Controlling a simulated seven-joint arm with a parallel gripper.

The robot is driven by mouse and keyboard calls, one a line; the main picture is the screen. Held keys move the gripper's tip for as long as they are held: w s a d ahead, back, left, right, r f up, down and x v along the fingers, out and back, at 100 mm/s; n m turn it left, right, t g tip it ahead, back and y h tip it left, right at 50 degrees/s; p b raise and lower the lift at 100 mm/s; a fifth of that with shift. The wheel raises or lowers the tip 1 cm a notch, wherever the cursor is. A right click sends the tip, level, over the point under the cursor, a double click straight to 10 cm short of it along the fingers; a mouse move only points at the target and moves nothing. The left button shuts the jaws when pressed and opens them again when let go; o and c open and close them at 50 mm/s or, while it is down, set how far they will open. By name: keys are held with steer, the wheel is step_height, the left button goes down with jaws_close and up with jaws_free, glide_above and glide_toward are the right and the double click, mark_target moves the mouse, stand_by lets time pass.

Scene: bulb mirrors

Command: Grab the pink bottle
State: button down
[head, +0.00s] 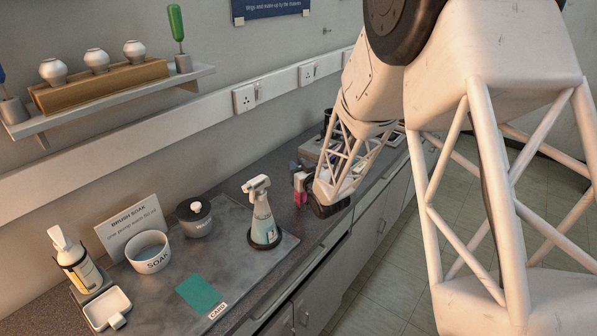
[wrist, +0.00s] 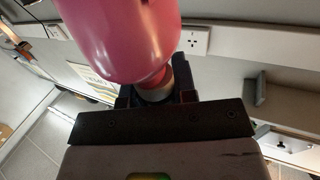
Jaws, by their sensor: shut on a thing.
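The pink bottle (wrist: 125,40) fills the upper middle of the wrist view, glossy and rounded, with its narrower end at the jaws. My gripper (wrist: 155,95) is shut on it there. In the head view my gripper (head: 302,185) is at the far part of the counter, to the right of the spray bottle, and a small pink patch shows beside it. Most of the bottle is hidden by my arm in the head view. I cannot tell from the frames whether the bottle touches the counter.
A spray bottle (head: 263,218) stands on the grey mat, close left of my gripper. A lidded pot (head: 194,218), a SOAK bowl (head: 148,253), a pump bottle (head: 78,262) and a green card (head: 201,294) are nearer. The wall shelf (head: 115,105) runs above at left.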

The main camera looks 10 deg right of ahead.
step_height(320, 180, up, 3)
steer(key=shift+f, duration=0.2)
steer(key=shift+s+r, duration=0.2)
steer(key=shift+s, duration=0.15)
steer(key=s+d+r, duration=0.1)
steer(key=s, duration=1.4)
steer(key=shift+d+r, duration=0.15)
steer(key=shift+d, duration=0.1)
steer(key=shift+s, duration=0.15)
steer(key=shift+d, duration=0.1)
